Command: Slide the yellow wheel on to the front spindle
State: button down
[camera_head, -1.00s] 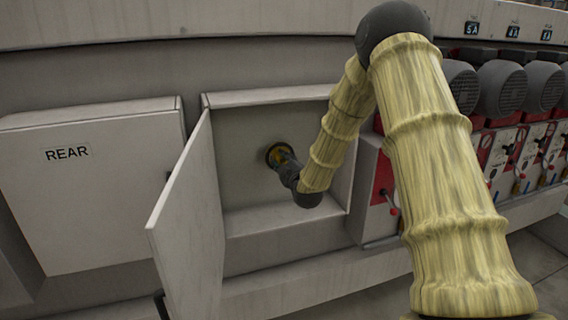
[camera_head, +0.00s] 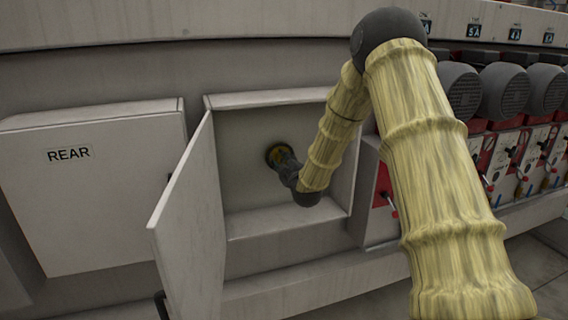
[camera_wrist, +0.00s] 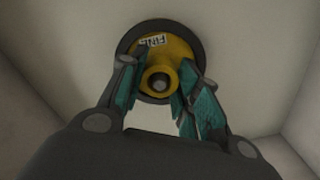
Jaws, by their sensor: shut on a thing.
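The yellow wheel (camera_wrist: 178,49) has a dark outer rim and a small printed label in the wrist view. Its raised yellow hub faces me, with a round grey end, perhaps the spindle tip (camera_wrist: 160,86), at its centre. My gripper (camera_wrist: 157,82) is shut on the wheel, its teal-padded fingers on either side of the hub. In the head view the wheel (camera_head: 275,152) is near the back wall inside the open box, partly hidden by my gripper (camera_head: 283,161). How far the wheel sits on the spindle cannot be told.
The open box (camera_head: 276,222) has close walls around my forearm. Its door (camera_head: 188,210) stands open to the left. A closed box marked REAR (camera_head: 90,205) is further left. Red-and-white units with grey motors (camera_head: 505,92) stand to the right.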

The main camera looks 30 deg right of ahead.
jog(key=shift+w+d, duration=0.15)
jog(key=shift+w, duration=0.45)
jog(key=c, duration=1)
grip_release()
jog(key=shift+o, duration=0.2)
jog(key=v, duration=1.2)
jog(key=shift+f, duration=0.1)
